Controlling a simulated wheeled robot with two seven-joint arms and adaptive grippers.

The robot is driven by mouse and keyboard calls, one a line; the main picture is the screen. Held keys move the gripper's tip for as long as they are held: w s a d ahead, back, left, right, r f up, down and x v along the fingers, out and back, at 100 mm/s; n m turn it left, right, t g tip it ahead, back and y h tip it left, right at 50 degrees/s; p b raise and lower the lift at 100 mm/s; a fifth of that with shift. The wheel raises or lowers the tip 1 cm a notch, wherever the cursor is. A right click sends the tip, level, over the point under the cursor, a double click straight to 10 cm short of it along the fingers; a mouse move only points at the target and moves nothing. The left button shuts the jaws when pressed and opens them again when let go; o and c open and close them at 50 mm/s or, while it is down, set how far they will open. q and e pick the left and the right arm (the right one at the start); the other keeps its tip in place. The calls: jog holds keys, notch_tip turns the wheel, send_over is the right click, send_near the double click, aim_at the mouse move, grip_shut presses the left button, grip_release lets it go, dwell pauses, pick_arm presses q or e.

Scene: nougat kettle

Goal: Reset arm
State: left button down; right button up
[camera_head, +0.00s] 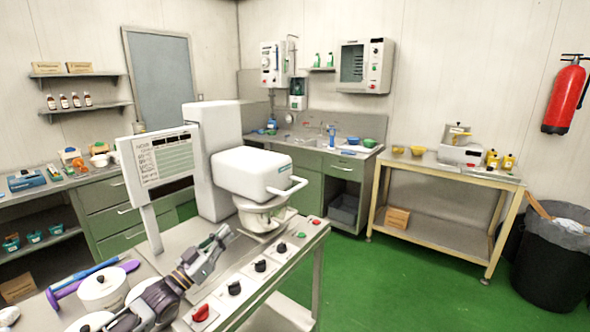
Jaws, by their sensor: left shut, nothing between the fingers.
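My left arm reaches in from the lower left, and its gripper (226,234) is shut and empty above the metal bench, just left of the mixing kettle. The kettle machine has a white head (250,172) with a handle at its right, on a thick white column (213,140). A pale bowl (262,212) sits under the head, and the head hides its inside. My right gripper is not in view.
Knobs and a red switch (201,312) line the bench's front edge. White lidded pots (102,291) and a purple utensil (70,284) lie near my left arm. A display board (163,165) stands behind. Green floor (385,290) is clear at right.

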pick_arm(q)
jog(key=s+d+f+n+g+y, duration=0.1)
jog(key=s+d+f+g+y, duration=0.25)
jog(key=s+f, duration=0.4)
jog(key=s+d+f+n+g+y, duration=0.2)
jog(key=s+d+f+y, duration=0.25)
jog(key=f, duration=0.55)
jog(key=s+a+f+n+g+y, duration=0.15)
jog(key=s+a+f+g, duration=0.3)
jog(key=s, duration=0.75)
jog(key=s+a+f+n+g+y, duration=0.1)
jog(key=s+a+f+g+y, duration=0.3)
jog(key=s, duration=0.8)
notch_tip(320, 180, down, 32)
jog(key=s+a+g, duration=0.1)
jog(key=s+a, duration=0.1)
jog(key=s+a+f, duration=0.2)
jog(key=s+f, duration=0.8)
jog(key=s, duration=0.1)
jog(key=s+a+f+g, duration=0.1)
jog(key=s+a+f, duration=0.1)
jog(key=s+f, duration=0.8)
jog(key=shift+s+a+f+m+g, duration=0.25)
jog(key=shift+s+a+m+g, duration=0.05)
jog(key=shift+s+a+m, duration=0.15)
